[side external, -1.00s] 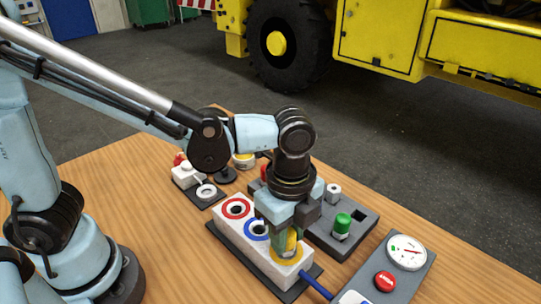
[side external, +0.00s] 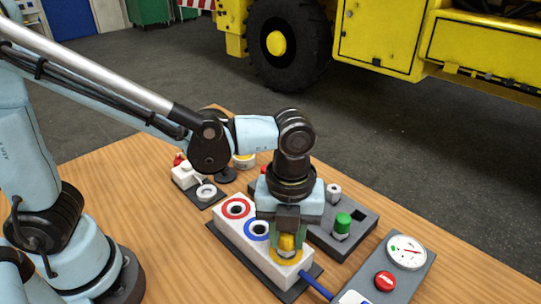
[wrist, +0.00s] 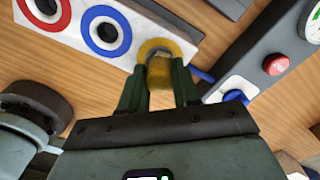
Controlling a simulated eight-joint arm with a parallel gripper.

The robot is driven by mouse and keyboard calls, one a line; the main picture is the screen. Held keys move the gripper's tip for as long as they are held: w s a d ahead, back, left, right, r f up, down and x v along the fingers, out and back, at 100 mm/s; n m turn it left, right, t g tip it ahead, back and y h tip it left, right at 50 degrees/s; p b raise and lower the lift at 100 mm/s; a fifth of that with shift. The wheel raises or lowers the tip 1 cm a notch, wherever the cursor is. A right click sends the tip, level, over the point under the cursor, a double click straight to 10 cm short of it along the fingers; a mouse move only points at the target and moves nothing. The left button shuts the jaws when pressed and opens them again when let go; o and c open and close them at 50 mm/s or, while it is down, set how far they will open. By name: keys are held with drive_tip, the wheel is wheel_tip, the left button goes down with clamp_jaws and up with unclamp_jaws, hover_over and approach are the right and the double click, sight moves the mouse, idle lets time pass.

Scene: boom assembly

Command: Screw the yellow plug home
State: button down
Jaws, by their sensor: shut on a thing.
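The yellow plug (side external: 287,243) stands upright at the yellow-ringed port (side external: 286,257) of the white block (side external: 259,266). It also shows in the wrist view (wrist: 160,73), in front of the yellow ring (wrist: 184,46). My gripper (side external: 287,241) points down over this port, its fingers closed on the plug from both sides. In the wrist view my gripper's dark green fingers (wrist: 158,82) flank the plug. How deep the plug sits in the port is hard to tell.
The red-ringed (side external: 237,208) and blue-ringed (side external: 257,229) ports beside it are empty. A grey tray holds a green plug (side external: 342,224). A panel with a gauge (side external: 407,251) and a red button (side external: 384,281) stands at the right. A blue hose (side external: 317,286) runs from the block.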

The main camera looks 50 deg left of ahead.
drive_tip(key=m, duration=1.2)
drive_tip(key=shift+f, duration=0.1)
drive_tip(key=c, duration=0.9)
unclamp_jaws()
drive_tip(key=n, duration=1.2)
